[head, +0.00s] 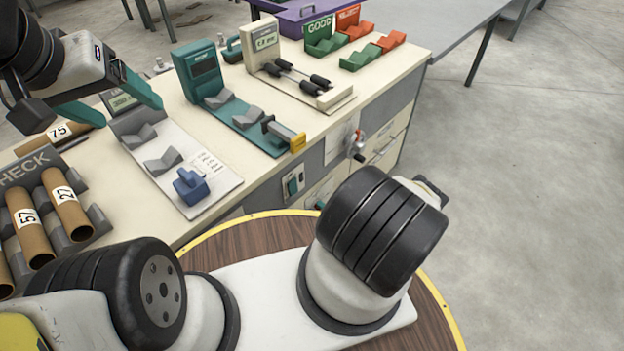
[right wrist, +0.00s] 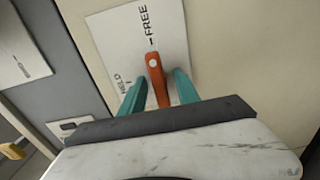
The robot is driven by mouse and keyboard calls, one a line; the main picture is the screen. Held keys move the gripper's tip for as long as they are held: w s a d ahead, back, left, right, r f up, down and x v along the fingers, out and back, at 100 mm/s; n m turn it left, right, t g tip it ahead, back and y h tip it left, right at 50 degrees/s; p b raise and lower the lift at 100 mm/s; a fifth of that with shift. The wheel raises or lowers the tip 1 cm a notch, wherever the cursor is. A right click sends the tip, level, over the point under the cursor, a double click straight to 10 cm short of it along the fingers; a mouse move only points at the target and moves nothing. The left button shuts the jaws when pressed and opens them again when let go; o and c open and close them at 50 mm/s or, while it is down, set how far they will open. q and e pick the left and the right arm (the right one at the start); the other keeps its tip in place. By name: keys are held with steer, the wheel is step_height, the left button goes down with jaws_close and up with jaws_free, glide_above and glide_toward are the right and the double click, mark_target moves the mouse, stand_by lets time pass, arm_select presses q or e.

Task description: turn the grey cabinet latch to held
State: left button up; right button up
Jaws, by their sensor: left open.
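The latch is an orange lever (right wrist: 158,85) on a white plate (right wrist: 112,40) marked FREE and HELD. Its round pivot end lies close to the FREE mark, and its handle extends down the picture, away from that word. HELD is to the lower left of the lever. The teal fingers of my right gripper (right wrist: 160,92) stand on either side of the handle; whether they press on it is unclear. My right gripper is out of sight in the head view. My left gripper (head: 110,105) is open and empty, above the bench at the left.
A grey panel (right wrist: 60,50) with another white plate (right wrist: 22,62) is left of the latch. In the head view, a crank (head: 356,148) juts from the cabinet front. The bench holds several stations, a blue block (head: 190,187) and cardboard tubes (head: 66,204). Floor at right is clear.

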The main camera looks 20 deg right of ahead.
jaws_close()
steer(key=shift+n, duration=0.4)
steer(key=n, duration=0.3)
steer(key=shift+n, duration=0.4)
steer(key=n, duration=0.8)
steer(key=shift+n, duration=2.7)
